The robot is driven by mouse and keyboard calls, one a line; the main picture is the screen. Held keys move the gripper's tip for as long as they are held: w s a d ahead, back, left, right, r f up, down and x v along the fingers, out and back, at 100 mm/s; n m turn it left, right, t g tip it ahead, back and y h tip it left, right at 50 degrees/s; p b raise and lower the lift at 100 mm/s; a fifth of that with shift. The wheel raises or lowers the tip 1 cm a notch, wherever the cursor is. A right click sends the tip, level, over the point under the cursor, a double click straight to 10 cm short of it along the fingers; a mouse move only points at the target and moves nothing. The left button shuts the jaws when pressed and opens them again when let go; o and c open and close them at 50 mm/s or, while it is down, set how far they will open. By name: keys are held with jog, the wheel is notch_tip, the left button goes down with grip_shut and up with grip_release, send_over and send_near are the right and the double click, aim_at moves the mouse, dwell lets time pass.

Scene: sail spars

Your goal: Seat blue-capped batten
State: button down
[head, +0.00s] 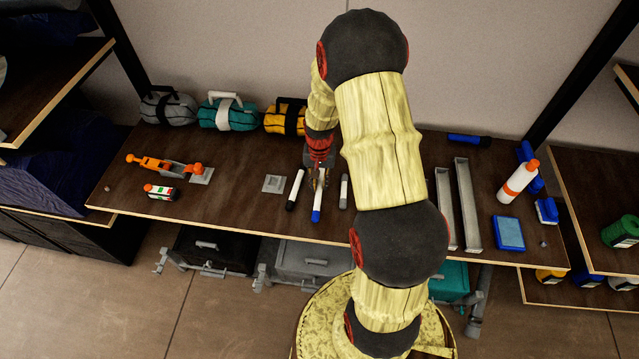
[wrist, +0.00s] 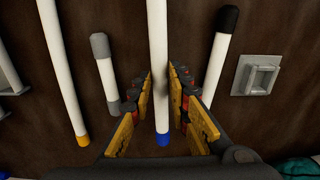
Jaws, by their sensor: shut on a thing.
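The blue-capped batten (wrist: 159,40) is a white rod with a blue end cap. In the wrist view it runs between my fingers, cap towards the palm. In the head view its blue end (head: 316,215) points to the table's front edge. My gripper (head: 319,174) is shut on it; the fingers also show in the wrist view (wrist: 161,90). I cannot tell whether it is off the table. My arm hides its far part in the head view. Two grey channels (head: 444,208) (head: 468,205) lie to the right on the table.
A black-capped batten (head: 295,190) and a grey-capped batten (head: 344,191) lie on either side. A yellow-capped batten (wrist: 66,75) shows in the wrist view. A grey square holder (head: 274,184) lies left. A bottle (head: 518,181) and blue box (head: 508,233) stand right. Bags (head: 228,112) line the back.

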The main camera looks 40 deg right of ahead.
jog(key=shift+r+p, duration=1.05)
jog(key=shift+r, duration=0.75)
jog(key=shift+f, duration=0.1)
